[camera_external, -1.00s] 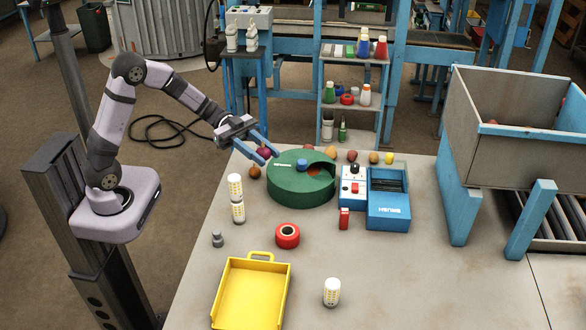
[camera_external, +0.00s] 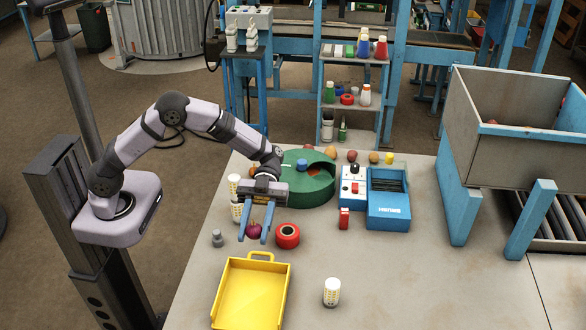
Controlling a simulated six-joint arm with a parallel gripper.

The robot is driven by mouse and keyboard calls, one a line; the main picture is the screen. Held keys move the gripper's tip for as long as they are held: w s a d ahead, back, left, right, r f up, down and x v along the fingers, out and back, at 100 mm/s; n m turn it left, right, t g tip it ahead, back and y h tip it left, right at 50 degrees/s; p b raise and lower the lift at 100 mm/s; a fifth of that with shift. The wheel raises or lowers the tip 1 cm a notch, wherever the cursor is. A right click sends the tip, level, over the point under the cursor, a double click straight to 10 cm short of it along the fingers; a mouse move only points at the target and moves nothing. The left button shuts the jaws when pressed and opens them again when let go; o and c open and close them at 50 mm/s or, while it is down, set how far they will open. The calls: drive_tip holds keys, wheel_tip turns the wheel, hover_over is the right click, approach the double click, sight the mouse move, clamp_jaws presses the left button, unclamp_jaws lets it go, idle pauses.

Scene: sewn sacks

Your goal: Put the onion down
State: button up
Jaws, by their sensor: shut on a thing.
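The onion (camera_external: 254,230) is small, round and purple-red. It is between the two blue fingers of my gripper (camera_external: 254,238), which is shut on it. The gripper points down toward the front of the table, just left of a red roll and behind the yellow tray (camera_external: 251,292). Whether the onion touches the table cannot be told from this view.
The red roll (camera_external: 288,235) stands close to the right of my gripper. White cylinders (camera_external: 235,187) stand behind it, and a small grey piece (camera_external: 217,238) is at left. The green round machine (camera_external: 308,190) and blue box (camera_external: 388,205) are behind.

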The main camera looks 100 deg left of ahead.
drive_tip(key=p, duration=0.3)
hover_over(257, 276)
drive_tip(key=shift+w+f, duration=0.2)
drive_tip(key=shift+f, duration=5.05)
drive_tip(key=shift+f, duration=0.1)
drive_tip(key=shift+f+b, duration=0.35)
drive_tip(key=shift+b, duration=0.15)
drive_tip(key=shift+f, duration=0.15)
drive_tip(key=shift+s, duration=0.1)
drive_tip(key=o, duration=1.1)
drive_tip(key=shift+f, duration=0.1)
drive_tip(key=shift+c, duration=0.2)
